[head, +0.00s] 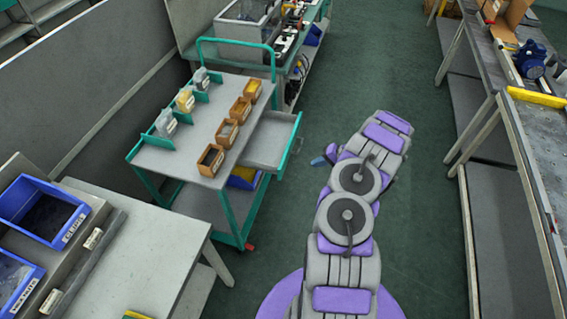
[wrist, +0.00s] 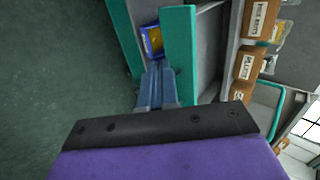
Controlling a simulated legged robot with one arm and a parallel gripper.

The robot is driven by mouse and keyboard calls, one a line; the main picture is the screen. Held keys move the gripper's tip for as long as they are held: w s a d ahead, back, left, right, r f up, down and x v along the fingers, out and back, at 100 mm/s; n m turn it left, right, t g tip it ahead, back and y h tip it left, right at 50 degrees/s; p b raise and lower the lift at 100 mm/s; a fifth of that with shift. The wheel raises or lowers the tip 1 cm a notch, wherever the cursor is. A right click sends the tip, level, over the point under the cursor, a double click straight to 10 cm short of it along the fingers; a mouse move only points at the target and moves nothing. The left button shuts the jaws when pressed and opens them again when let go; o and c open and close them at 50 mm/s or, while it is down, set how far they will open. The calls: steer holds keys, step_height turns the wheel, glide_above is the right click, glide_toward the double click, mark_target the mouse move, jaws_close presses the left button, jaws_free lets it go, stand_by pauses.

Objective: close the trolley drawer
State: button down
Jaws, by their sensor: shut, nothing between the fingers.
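The green trolley (head: 190,130) stands left of centre in the head view. Its grey drawer (head: 268,143) with a green front is pulled out to the right, below the top shelf. In the wrist view, the green drawer front (wrist: 179,50) rises just right of my fingertips. My gripper (wrist: 158,72) is shut and empty, its blue fingers side by side close to the drawer front; I cannot tell whether they touch it. In the head view, the tips of my gripper (head: 325,157) show right of the drawer, apart from it in the picture, mostly hidden behind my arm.
Brown boxes (head: 228,132) and small bags (head: 185,100) sit on the trolley top. A blue bin with yellow contents (wrist: 152,42) is below the drawer. A grey table (head: 150,235) with blue bins stands front left; a workbench (head: 545,140) stands right. The green floor between is clear.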

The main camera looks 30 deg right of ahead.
steer(key=f, duration=0.1)
steer(key=b, duration=0.2)
glide_toward(284, 169)
steer(key=x, duration=0.5)
steer(key=shift+w+a+f, duration=0.15)
steer(key=shift+w+a, duration=0.05)
steer(key=shift+a, duration=0.1)
steer(key=w+a+b, duration=0.1)
steer(key=w+a, duration=0.3)
steer(key=w+a+b, duration=0.1)
steer(key=w+a, duration=0.3)
steer(key=w, duration=0.1)
steer(key=w+a+b, duration=0.2)
steer(key=w+a, duration=0.2)
steer(key=w, duration=0.1)
steer(key=shift+w+a+f, duration=0.1)
steer(key=shift+w+a, duration=0.25)
steer(key=shift+w, duration=0.05)
steer(key=shift+w+r, duration=0.15)
steer(key=shift+r, duration=0.15)
steer(key=shift+a, duration=0.1)
